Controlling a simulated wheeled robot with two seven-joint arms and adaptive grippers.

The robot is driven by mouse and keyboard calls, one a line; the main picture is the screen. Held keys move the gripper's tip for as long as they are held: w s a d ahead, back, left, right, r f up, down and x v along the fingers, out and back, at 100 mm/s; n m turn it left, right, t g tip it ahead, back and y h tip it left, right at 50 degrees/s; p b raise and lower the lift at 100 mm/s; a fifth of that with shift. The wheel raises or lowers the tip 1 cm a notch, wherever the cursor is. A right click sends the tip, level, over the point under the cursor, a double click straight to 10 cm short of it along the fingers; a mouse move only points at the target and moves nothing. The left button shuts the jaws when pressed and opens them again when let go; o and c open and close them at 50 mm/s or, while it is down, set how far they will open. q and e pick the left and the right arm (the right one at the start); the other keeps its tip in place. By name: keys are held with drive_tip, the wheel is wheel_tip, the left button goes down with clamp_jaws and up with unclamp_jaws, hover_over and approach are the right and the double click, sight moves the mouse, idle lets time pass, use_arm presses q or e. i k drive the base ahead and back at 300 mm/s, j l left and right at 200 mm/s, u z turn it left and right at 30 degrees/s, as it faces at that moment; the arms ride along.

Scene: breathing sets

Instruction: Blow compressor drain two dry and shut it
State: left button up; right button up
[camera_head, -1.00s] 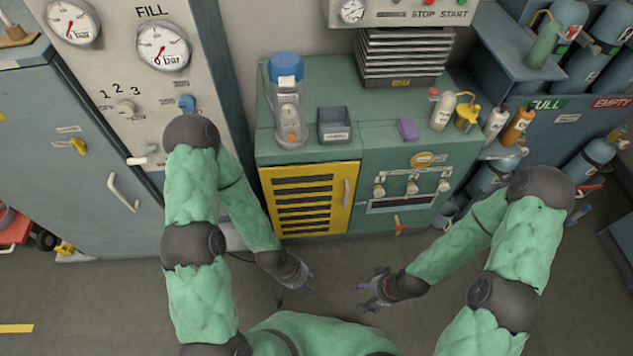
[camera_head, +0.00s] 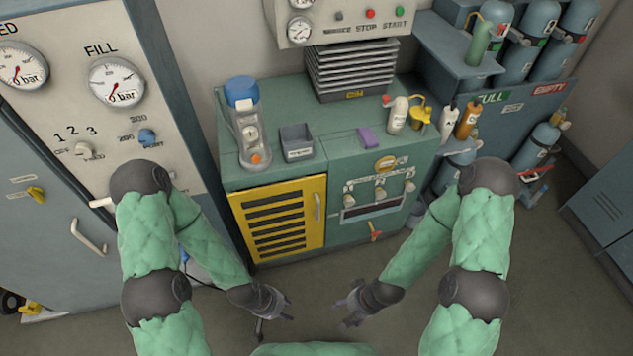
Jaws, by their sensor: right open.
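The green compressor cabinet (camera_head: 262,178) stands ahead. Its right front panel carries three small pale drain valves in a row: left (camera_head: 349,201), middle (camera_head: 380,195) and right (camera_head: 410,187). A dark slot (camera_head: 372,209) lies under them, and a red-orange handle (camera_head: 375,231) is lower down. The drain numbers are too small to read. My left gripper (camera_head: 286,308) is low in front of the cabinet, apart from it; its jaw gap is unclear. My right gripper (camera_head: 343,309) is open and empty, below the drain panel and apart from it.
On the cabinet top stand a blue-capped clear canister (camera_head: 247,125), a grey bin (camera_head: 297,142), a purple block (camera_head: 371,137) and bottles (camera_head: 398,115). A yellow louvred door (camera_head: 278,216) is left of the drains. Gas cylinders (camera_head: 540,140) stand right. The floor in front is clear.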

sight(381, 195)
drive_tip(key=i+l+z, duration=0.1)
drive_tip(key=i+z, duration=0.5)
drive_tip(key=z, duration=0.25)
drive_tip(key=i+j+z, duration=0.1)
drive_tip(key=i+z, duration=0.3)
drive_tip(key=k, duration=0.05)
